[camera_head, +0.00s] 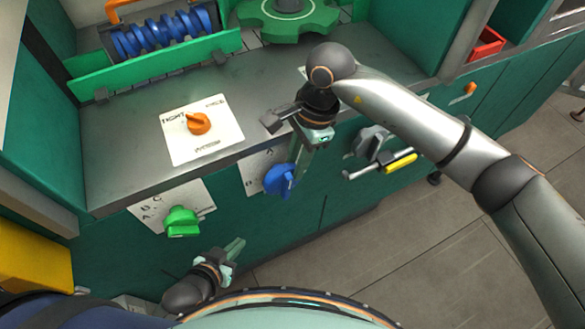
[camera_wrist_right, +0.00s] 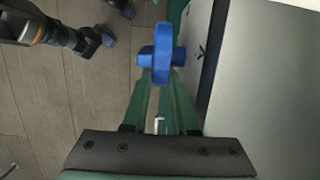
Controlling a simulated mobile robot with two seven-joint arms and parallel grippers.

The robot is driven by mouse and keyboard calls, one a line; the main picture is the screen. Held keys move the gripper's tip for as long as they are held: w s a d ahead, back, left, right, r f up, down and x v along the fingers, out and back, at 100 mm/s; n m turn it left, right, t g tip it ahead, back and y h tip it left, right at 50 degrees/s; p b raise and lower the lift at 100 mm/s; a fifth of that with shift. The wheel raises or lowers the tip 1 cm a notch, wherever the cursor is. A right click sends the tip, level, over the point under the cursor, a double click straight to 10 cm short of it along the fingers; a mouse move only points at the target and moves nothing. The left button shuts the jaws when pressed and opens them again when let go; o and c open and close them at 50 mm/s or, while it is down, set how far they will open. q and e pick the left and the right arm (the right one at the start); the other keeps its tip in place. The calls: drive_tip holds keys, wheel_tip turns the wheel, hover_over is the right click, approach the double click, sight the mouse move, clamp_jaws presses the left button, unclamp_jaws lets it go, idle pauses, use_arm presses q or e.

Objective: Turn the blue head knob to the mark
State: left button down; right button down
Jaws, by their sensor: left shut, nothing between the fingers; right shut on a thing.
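The blue head knob (camera_head: 279,180) sits on the front of the green cabinet, by a white marked plate (camera_head: 254,172) that is partly hidden. My right gripper (camera_head: 293,168) reaches down from above and is shut on the knob. In the right wrist view the blue knob (camera_wrist_right: 162,58) is between the tips of the green fingers (camera_wrist_right: 160,85), beside the pale panel. The mark for the knob cannot be made out. My left gripper (camera_head: 237,247) is shut and empty, low at the front, below and left of the knob.
A green knob (camera_head: 182,221) on a lettered plate (camera_head: 150,212) is to the left on the same front. An orange knob (camera_head: 199,122) is on the counter's white plate (camera_head: 178,147). A yellow-handled bar (camera_head: 400,163) projects at right. The floor (camera_head: 345,255) in front is clear.

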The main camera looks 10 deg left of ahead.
drive_tip(key=shift+w+d+f+g+y+b, duration=0.2)
drive_tip(key=shift+f+g+y+b, duration=0.15)
drive_tip(key=shift+b, duration=0.4)
drive_tip(key=shift+r, duration=0.1)
use_arm(q)
wheel_tip(320, 180, down, 3)
drive_tip(key=shift+r, duration=0.1)
use_arm(e)
drive_tip(key=c, duration=1)
unclamp_jaws()
drive_tip(key=shift+r, duration=0.1)
use_arm(q)
drive_tip(key=shift+f+b, duration=0.7)
drive_tip(key=shift+b, duration=0.1)
use_arm(e)
drive_tip(key=v, duration=1.2)
drive_tip(key=shift+d+r, duration=0.15)
drive_tip(key=shift+d, duration=0.15)
